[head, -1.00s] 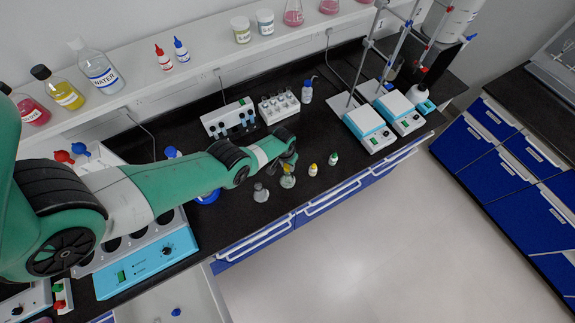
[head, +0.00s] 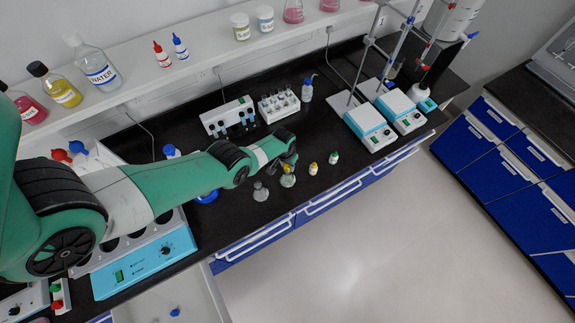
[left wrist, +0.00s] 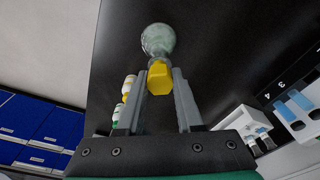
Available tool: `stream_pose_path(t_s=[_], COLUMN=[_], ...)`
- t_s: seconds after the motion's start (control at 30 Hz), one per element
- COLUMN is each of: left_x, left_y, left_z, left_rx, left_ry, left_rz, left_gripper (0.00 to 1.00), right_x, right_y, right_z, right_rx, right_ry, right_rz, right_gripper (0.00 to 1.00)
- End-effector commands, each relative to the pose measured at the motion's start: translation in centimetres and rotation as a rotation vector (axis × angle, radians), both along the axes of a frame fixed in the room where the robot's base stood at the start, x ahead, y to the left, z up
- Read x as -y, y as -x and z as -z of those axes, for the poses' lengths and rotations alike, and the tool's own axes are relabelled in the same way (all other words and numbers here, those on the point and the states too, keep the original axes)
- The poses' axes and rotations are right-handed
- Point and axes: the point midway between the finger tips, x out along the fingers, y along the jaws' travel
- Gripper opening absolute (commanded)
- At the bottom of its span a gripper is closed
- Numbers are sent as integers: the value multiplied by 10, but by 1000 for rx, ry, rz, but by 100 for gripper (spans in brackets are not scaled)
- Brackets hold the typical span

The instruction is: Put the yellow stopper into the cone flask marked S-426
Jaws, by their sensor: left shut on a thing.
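My left gripper (head: 290,163) is shut on the yellow stopper (left wrist: 160,78), which sits between its two fingers in the left wrist view. In the head view the stopper shows as a small yellow spot at the top of a cone flask (head: 288,181) with pale greenish contents. The flask also shows beyond the stopper in the left wrist view (left wrist: 157,39). The stopper lines up with the flask mouth, but I cannot tell whether it is inside the neck. A second, greyer cone flask (head: 260,193) stands to the left. No flask marking is readable. My right gripper is not in view.
Small bottles with a yellow cap (head: 313,169) and a green cap (head: 334,157) stand right of the flasks. The black bench's front edge is close to the flasks.

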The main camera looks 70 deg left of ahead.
Motion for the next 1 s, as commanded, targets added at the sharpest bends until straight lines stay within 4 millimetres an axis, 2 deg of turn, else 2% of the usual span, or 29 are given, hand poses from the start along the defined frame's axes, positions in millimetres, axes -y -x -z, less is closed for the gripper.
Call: stream_pose_path(t_s=[0.4,0.43,0.6,0.63,0.87,1.0], left_x=[0,0,0,0,0,0], left_y=[0,0,0,0,0,0], left_z=[10,9,8,8,8,1], left_rx=[0,0,0,0,0,0], left_ry=[0,0,0,0,0,0], left_rz=[0,0,0,0,0,1], left_gripper=[0,37,67,70,70,70], right_x=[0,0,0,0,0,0], right_y=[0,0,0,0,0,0], right_z=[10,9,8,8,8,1], right_rx=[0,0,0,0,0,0], right_ry=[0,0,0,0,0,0], right_rz=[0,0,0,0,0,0], right_gripper=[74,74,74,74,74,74])
